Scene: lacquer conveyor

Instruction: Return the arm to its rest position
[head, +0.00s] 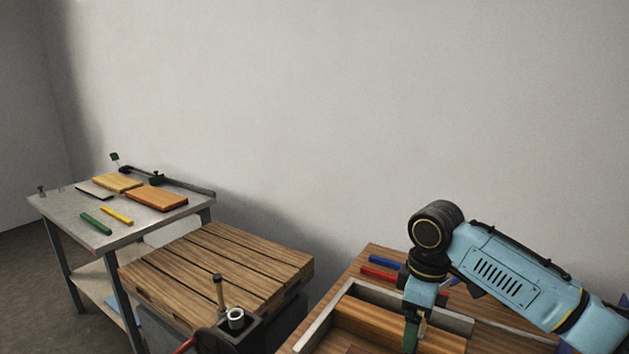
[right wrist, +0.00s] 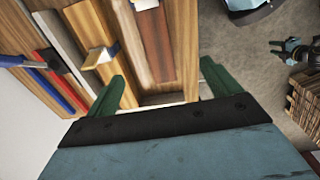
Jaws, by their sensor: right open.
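My right arm (head: 505,278) comes in from the right in the head view and bends down at its dark wrist joint. My right gripper (right wrist: 163,88) shows two green fingers spread apart in the right wrist view, with nothing gripped between them. It hangs over a tray (head: 318,330) with grey walls on the wooden table. Wooden strips (right wrist: 153,45) lie below the fingers. In the head view the lower part of the gripper is cut off by the bottom edge.
Red (head: 380,273) and blue (head: 386,262) bars lie behind the tray. A slatted wooden top (head: 225,250) stands left of it, with a dark holder (head: 240,330) in front. Farther left, a grey bench (head: 150,222) carries boards and coloured bars. The space above is clear to the wall.

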